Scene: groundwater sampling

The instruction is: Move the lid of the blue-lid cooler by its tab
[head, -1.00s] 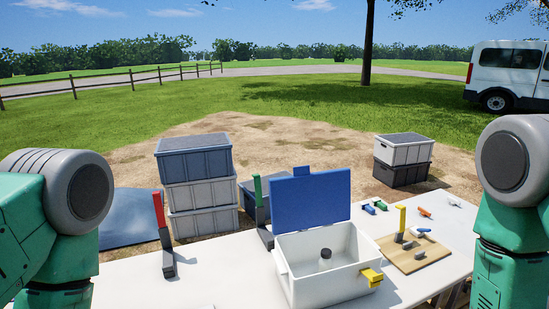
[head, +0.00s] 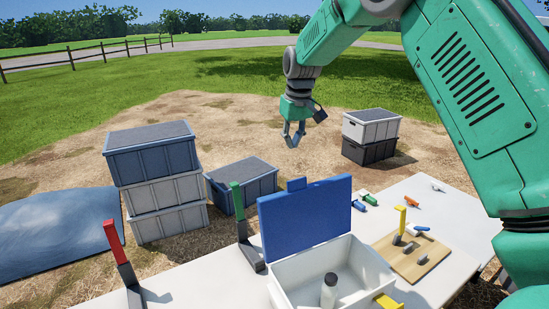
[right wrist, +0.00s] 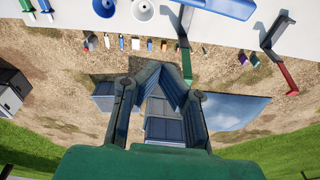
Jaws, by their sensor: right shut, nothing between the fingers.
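The white cooler (head: 290,285) stands on the table in the head view, its front cut off by the frame's bottom edge. Its blue lid (head: 305,215) is raised at the back, with a small blue tab (head: 296,184) on its top edge. A clear bottle (head: 328,292) is inside the cooler, and a yellow latch (head: 388,301) is on its right side. My right gripper (head: 292,142) is shut and empty, appearing above the lid in the picture and apart from it. Its fingers also show in the right wrist view (right wrist: 163,72). My left gripper is out of view.
A green-handled post (head: 238,205) and a red-handled post (head: 115,240) stand left of the cooler. A wooden board (head: 425,262) with a yellow-handled piece is at the right. Stacked crates (head: 160,180) stand on the ground behind the table. The table's right side has small clips.

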